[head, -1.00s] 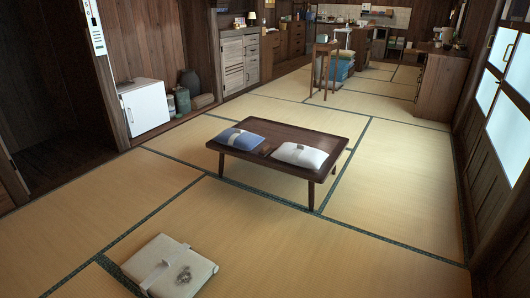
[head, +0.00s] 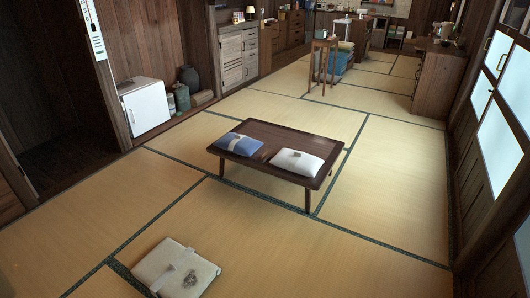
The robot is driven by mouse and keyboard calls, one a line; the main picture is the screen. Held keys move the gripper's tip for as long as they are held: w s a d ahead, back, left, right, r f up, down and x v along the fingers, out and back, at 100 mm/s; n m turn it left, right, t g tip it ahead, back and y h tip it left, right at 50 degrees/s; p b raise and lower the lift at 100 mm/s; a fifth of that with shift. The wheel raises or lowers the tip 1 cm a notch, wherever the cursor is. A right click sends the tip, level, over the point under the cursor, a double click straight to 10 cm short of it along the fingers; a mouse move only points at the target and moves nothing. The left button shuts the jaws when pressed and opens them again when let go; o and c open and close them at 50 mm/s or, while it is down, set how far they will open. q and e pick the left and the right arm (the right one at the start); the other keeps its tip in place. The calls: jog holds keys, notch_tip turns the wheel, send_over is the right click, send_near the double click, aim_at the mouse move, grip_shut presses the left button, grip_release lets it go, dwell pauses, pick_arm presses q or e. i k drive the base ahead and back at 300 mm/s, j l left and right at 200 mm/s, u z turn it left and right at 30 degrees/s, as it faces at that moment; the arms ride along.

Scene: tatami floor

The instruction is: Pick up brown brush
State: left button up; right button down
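No brown brush can be made out for certain. A low dark wooden table (head: 268,134) stands on the tatami in the middle of the head view. A blue and white cushion (head: 238,144) lies on its left end and a white cushion (head: 297,163) on its right front part. A small brownish patch shows on the tabletop between them, too small to identify. Neither of my grippers is in view.
A pale cushion with a strap and grey mark (head: 176,271) lies on the floor at the front. A white mini fridge (head: 146,106) stands by the left wall. A tall stool (head: 324,43) and a wooden counter (head: 436,85) stand further back. Tatami around the table is open.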

aim_at(265, 156)
jog(key=i, duration=1.05)
jog(key=i+j+z, duration=0.1)
jog(key=i, duration=0.95)
